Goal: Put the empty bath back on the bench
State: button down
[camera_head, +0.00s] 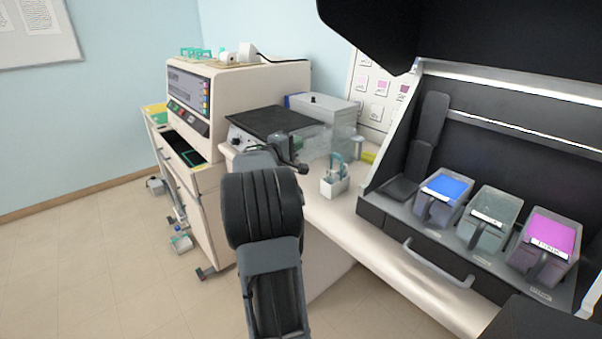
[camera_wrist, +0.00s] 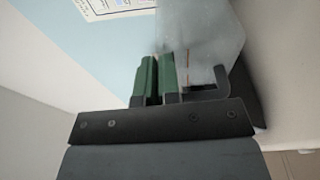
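The empty bath (camera_head: 337,141) is a clear, frosted box at the end of my gripper (camera_head: 300,151), over the bench's back part. The bath looks tilted in the wrist view. I cannot tell whether its base touches the bench (camera_head: 375,235).
A white slide holder with a teal handle (camera_head: 335,184) stands on the bench just in front of the bath. Blue (camera_head: 447,188), greyish (camera_head: 493,212) and magenta (camera_head: 550,238) baths stand in the hood at right. A dark-topped device (camera_head: 277,121) and grey box (camera_head: 322,108) are behind my gripper.

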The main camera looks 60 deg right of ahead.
aim_at(302, 161)
jog(key=shift+f, duration=3.75)
jog(key=shift+f+b, duration=0.2)
jog(key=shift+b, duration=0.2)
jog(key=c, duration=1.3)
grip_release()
jog(key=shift+r, duration=0.1)
jog(key=shift+c, duration=0.2)
